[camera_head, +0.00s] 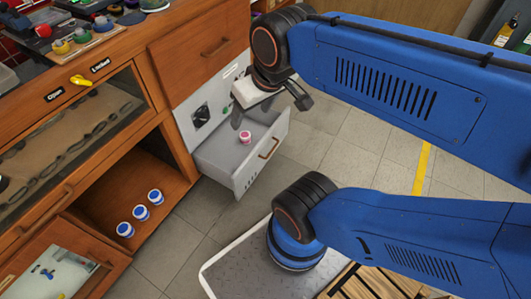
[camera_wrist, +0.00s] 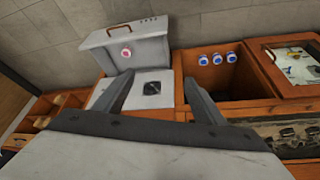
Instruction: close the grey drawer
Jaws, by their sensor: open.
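The grey drawer (camera_head: 249,172) stands pulled out of the wooden cabinet in the head view, with a copper-coloured handle (camera_head: 269,148) on its front. A small pink-and-white jar (camera_head: 245,137) sits inside it. In the wrist view the open drawer (camera_wrist: 105,60) is at the upper left, with its handle (camera_wrist: 124,29) near the top. My gripper (camera_head: 270,108) is open and empty, and appears above the drawer in the head view. Its two spread fingers (camera_wrist: 157,78) show in the wrist view, with the cabinet behind them. I see no contact with the drawer.
A grey panel with a black round knob (camera_head: 200,115) is beside the drawer. Blue-and-white jars (camera_head: 140,212) stand in an open wooden compartment (camera_head: 109,183). A lower-left wooden door or drawer (camera_head: 110,257) also sticks out. Tiled floor (camera_head: 340,150) in front of the drawer is clear.

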